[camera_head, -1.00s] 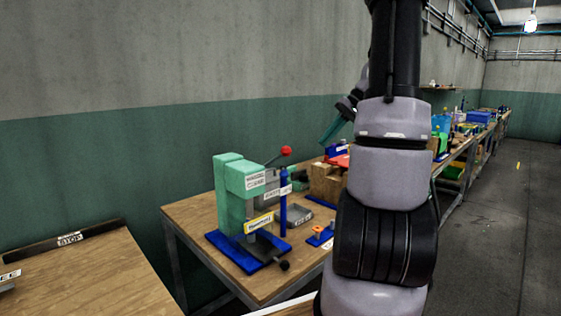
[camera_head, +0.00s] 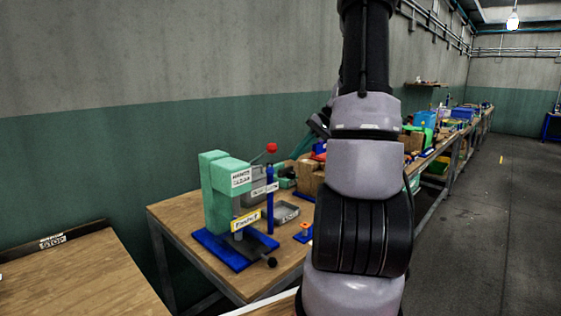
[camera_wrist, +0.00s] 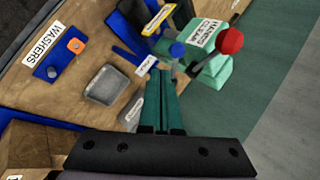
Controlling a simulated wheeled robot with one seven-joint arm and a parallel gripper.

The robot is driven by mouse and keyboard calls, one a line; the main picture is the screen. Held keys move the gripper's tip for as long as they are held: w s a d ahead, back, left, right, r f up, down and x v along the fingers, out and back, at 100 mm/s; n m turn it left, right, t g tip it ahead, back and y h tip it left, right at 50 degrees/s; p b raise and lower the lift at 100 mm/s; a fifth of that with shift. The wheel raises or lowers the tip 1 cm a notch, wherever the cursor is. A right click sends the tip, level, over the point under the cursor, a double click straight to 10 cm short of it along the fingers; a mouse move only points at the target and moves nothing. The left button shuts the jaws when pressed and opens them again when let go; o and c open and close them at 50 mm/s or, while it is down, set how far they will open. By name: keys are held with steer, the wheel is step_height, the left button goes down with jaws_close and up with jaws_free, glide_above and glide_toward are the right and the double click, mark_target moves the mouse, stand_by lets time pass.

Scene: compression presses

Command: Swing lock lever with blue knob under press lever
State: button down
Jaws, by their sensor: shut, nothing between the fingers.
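The green press (camera_head: 222,195) stands on a blue base (camera_head: 222,252) on the wooden table. Its press lever ends in a red knob (camera_head: 272,148), which also shows in the wrist view (camera_wrist: 230,40). An upright blue post (camera_head: 270,205) stands beside the press. In the wrist view a blue rounded knob (camera_wrist: 177,50) shows near the press, left of the red knob; I cannot tell how the lock lever is turned. My gripper (camera_wrist: 164,78) is shut and empty, its teal fingers pointing toward the blue knob. In the head view my arm hides most of it.
A grey metal tray (camera_wrist: 105,85) and a blue washer holder (camera_wrist: 62,58) lie on the table near the press. Wooden blocks (camera_head: 309,178) stand behind. The floor at right is clear.

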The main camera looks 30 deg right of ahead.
mark_target(270, 168)
steer(key=a, duration=0.1)
steer(key=w+a+f, duration=0.1)
steer(key=a, duration=0.1)
steer(key=w+a+f, duration=0.1)
steer(key=a, duration=0.1)
steer(key=shift+f, duration=0.25)
steer(key=shift+a+m+t, duration=0.5)
steer(key=shift+a+m, duration=0.2)
steer(key=shift+a, duration=0.6)
steer(key=shift+w+a, duration=0.4)
steer(key=shift+a, duration=0.45)
